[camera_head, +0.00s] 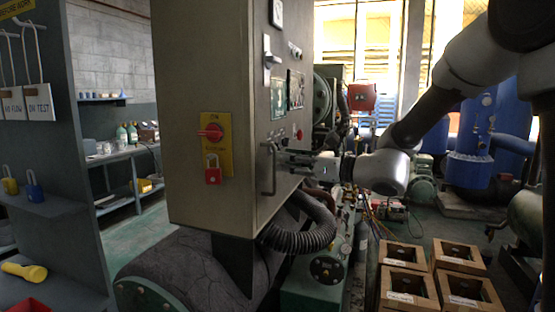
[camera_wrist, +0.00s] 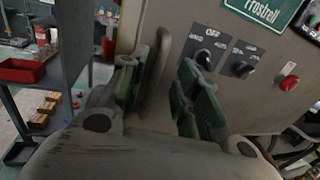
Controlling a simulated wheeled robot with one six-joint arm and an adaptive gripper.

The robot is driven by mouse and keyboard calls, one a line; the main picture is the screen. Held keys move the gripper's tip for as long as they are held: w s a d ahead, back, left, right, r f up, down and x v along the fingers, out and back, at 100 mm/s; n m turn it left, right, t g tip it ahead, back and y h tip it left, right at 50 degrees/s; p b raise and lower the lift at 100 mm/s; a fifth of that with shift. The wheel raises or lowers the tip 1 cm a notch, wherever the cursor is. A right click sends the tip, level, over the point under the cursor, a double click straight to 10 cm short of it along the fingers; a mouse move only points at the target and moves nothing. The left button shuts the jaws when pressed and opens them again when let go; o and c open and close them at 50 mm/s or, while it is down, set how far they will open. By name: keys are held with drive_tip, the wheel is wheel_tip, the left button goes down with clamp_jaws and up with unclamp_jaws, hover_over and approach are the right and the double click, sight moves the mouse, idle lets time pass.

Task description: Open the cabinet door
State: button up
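The beige cabinet (camera_head: 192,90) stands in the middle of the head view. Its door (camera_head: 268,105) is on the right-hand face and looks closed. A vertical bar handle (camera_head: 268,178) is on the door's lower near side. My gripper (camera_head: 283,157) reaches in from the right, close to the handle. In the wrist view the handle (camera_wrist: 159,68) shows between the two green-padded fingers of my gripper (camera_wrist: 162,90), nearer the left one. The fingers are apart, with a clear gap on the right. I cannot tell whether the left finger touches the handle.
A red padlock (camera_head: 213,170) hangs below a red rotary switch (camera_head: 211,132) on the cabinet's left face. Black knobs (camera_wrist: 204,58) and a red button (camera_wrist: 289,82) project from the door. A corrugated hose (camera_head: 305,237) runs below. Open boxes (camera_head: 405,254) stand at lower right.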

drive_tip(key=shift+x, duration=2.4)
clamp_jaws()
